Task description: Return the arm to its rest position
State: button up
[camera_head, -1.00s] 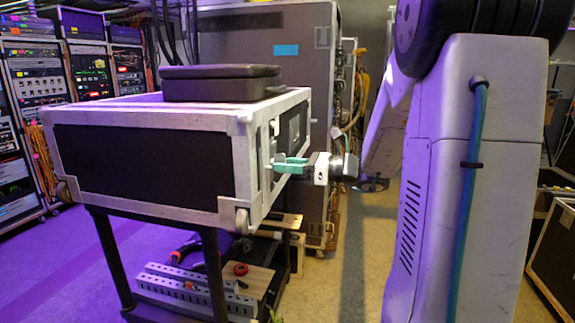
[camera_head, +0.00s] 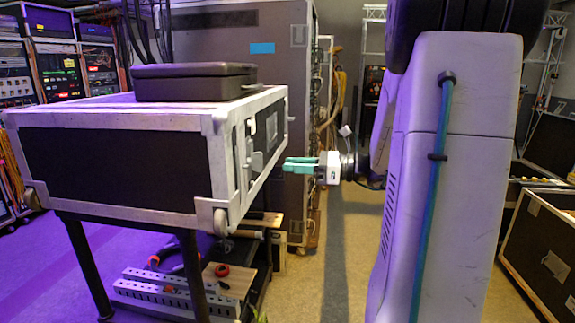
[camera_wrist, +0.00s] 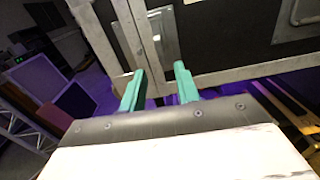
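My gripper (camera_head: 301,165) has two green fingers and a white body. In the head view it is to the right of the black road case (camera_head: 115,165), apart from its latch side. In the wrist view the two fingers (camera_wrist: 158,88) stand apart with nothing between them. The case's metal edges and a plate (camera_wrist: 160,35) show beyond the fingertips. My arm's large white link fills the right of the head view and hides part of the arm behind it.
A dark flat box (camera_head: 194,82) lies on the case. Under it, a lower shelf holds perforated metal bars (camera_head: 165,290) and a red ring (camera_head: 222,270). A tall grey cabinet (camera_head: 240,100) stands behind. Another case (camera_head: 545,255) is at the right. Open floor (camera_head: 345,250) lies between.

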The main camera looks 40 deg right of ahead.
dwell(0.5)
jog(key=s+a+f+n+g+h, duration=0.1)
jog(key=s+a+f+n+g, duration=0.4)
jog(key=s+a+n+g, duration=0.15)
jog(key=s+a+f+n+g+h, duration=0.2)
jog(key=s+a+f+n+g, duration=0.3)
jog(key=a+n, duration=0.3)
jog(key=s+a+r+n+g+h, duration=0.1)
jog(key=s+a+r+n+h, duration=0.2)
jog(key=s+a+n+h, duration=0.4)
jog(key=s+n+h, duration=0.1)
jog(key=s+n, duration=0.1)
jog(key=n, duration=0.5)
jog(key=shift+a, duration=0.3)
jog(key=shift+s+r, duration=0.1)
